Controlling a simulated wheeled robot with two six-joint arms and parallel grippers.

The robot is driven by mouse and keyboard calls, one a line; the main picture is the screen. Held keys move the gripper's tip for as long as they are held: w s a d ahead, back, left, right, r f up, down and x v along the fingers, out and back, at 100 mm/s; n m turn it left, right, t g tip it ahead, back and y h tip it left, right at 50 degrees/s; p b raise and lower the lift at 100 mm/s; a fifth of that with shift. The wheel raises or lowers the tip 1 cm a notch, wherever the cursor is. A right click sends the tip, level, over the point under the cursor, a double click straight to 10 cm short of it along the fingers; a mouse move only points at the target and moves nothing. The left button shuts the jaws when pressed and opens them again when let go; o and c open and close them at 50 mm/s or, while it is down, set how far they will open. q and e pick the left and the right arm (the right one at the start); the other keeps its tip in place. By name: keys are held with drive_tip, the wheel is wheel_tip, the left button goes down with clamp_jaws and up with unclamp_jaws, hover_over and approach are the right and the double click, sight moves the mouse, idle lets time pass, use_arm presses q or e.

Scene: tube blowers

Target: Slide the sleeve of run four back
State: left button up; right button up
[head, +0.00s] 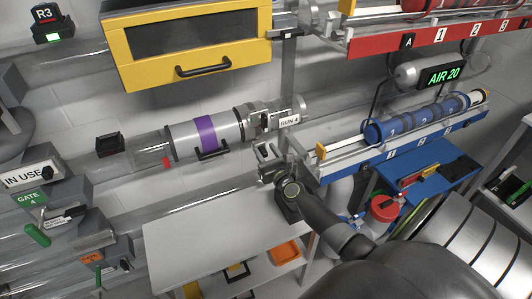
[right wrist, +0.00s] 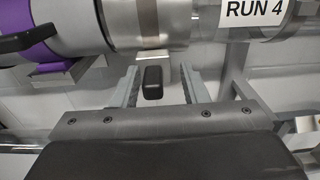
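The RUN 4 label (head: 289,121) sits on a metal fitting at the right end of a clear horizontal tube. Left of the fitting is a silver sleeve (head: 181,142) with a purple band (head: 205,133) and a black handle (head: 212,153) low on its front. My right gripper (head: 266,154) is below the fitting, right of the sleeve's handle. In the right wrist view its two fingers (right wrist: 158,72) are apart, with a small dark block (right wrist: 152,82) showing between them under a metal clamp band. I cannot tell whether they touch it. My left gripper is not in view.
A yellow-framed drawer box (head: 190,45) hangs above the sleeve. A white table (head: 215,235) stands below. A rack with blue canisters (head: 415,118) is at right, below the AIR 20 display (head: 441,76). Gate boxes (head: 45,205) line the left side.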

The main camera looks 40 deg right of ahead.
drive_tip(key=shift+a, duration=0.15)
drive_tip(key=shift+s, duration=0.3)
drive_tip(key=b+v, duration=0.1)
drive_tip(key=v, duration=1.5)
drive_tip(key=shift+s, duration=0.4)
